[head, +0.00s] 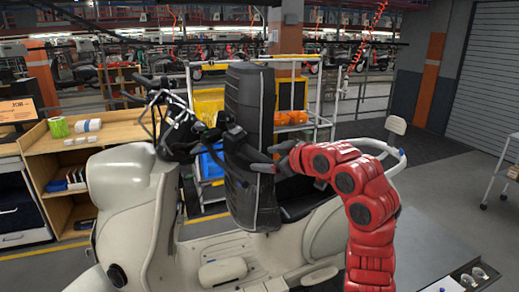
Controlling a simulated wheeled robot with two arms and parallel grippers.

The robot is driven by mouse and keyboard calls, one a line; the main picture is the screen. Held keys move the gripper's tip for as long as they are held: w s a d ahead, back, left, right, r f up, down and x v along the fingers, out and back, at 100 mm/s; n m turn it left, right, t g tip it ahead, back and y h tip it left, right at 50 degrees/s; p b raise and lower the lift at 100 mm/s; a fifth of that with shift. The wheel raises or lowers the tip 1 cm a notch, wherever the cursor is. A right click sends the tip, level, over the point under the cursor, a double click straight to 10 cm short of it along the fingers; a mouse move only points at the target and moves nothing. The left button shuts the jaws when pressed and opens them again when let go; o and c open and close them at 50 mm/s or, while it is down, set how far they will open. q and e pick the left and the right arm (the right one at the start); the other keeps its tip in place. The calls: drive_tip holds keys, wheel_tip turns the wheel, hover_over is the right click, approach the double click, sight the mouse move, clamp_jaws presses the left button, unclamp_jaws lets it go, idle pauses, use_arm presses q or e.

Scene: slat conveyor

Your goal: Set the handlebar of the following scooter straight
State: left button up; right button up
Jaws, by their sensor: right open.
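The cream scooter (135,195) stands in the foreground, its front shield at left and its dark seat (310,195) at right. Its handlebar (210,135) is dark, with loose cables and levers above the shield. One end is at upper left; the other reaches right, in front of a tall dark padded column. The bar looks turned, but its exact angle is unclear among the cables. My right gripper (263,159), on the red arm, is open and points left, just right of the handlebar's right end. They look apart. My left gripper is not in view.
The tall dark padded column (252,190) rises behind the handlebar's right end. A wooden shelf unit (115,133) stands at left, a rack with yellow and blue bins (208,105) behind. A white trolley (505,170) is at far right. Floor at right is mostly clear.

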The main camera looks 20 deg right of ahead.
sight(263, 158)
drive_tip(key=p+x, duration=0.1)
drive_tip(key=x, duration=0.1)
drive_tip(key=shift+w+a, duration=0.15)
drive_tip(key=shift+w, duration=0.1)
drive_tip(key=shift+w+a+f, duration=0.15)
drive_tip(key=shift+w+f, duration=0.2)
drive_tip(key=shift+w, duration=0.2)
clamp_jaws()
